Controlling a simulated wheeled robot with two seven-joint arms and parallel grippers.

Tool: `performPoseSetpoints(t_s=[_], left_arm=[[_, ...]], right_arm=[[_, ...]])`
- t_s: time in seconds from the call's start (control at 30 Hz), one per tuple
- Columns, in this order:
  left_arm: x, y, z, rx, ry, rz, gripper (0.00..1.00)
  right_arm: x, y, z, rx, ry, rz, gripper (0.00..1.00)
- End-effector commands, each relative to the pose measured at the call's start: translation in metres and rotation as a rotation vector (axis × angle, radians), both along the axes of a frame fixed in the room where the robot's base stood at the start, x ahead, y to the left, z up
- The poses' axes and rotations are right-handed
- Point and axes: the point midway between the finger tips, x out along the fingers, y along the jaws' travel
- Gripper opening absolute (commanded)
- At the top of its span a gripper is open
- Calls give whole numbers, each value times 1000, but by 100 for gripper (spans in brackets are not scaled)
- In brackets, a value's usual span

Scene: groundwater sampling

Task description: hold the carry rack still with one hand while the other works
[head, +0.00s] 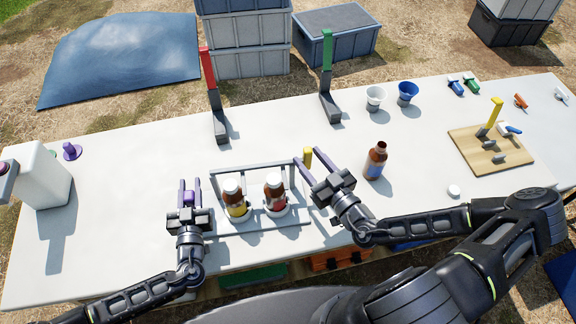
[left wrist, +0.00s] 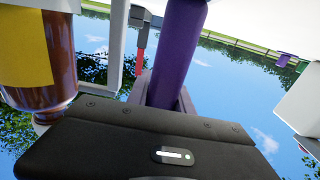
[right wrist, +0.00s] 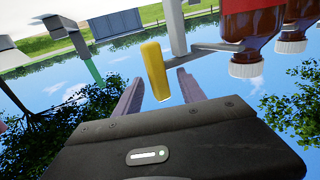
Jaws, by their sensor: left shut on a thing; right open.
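The carry rack (head: 252,166) is a grey frame on the table holding two brown bottles with white caps, one yellow-labelled (head: 236,208) and one red-labelled (head: 275,200). My left gripper (head: 189,184) is shut on a purple grip at the rack's left side; the purple grip (left wrist: 180,55) fills the gap between the fingers in the left wrist view. My right gripper (head: 317,166) is open at the rack's right side. A yellow grip (right wrist: 155,70) shows between its fingertips in the right wrist view, without visible contact. How the grips join the rack is unclear.
A loose brown bottle (head: 376,161) stands right of my right gripper, with a white cap (head: 453,190) nearby. Red (head: 209,80) and green (head: 327,70) posts, two cups (head: 375,98) and a wooden board (head: 470,152) stand farther away. A white container (head: 40,177) is at left.

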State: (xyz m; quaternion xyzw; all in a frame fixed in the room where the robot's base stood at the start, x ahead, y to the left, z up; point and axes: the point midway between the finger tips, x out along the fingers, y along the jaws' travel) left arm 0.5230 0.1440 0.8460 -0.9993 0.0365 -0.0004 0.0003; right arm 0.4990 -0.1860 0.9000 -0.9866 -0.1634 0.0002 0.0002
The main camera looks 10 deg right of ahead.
Motion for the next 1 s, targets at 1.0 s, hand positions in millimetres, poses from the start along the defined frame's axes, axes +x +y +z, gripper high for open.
performPoseSetpoints(t_s=[1.0], left_arm=[[0,0,0,-1,0,-1,0]], right_arm=[[-114,-38,0,0,-1,1,47]])
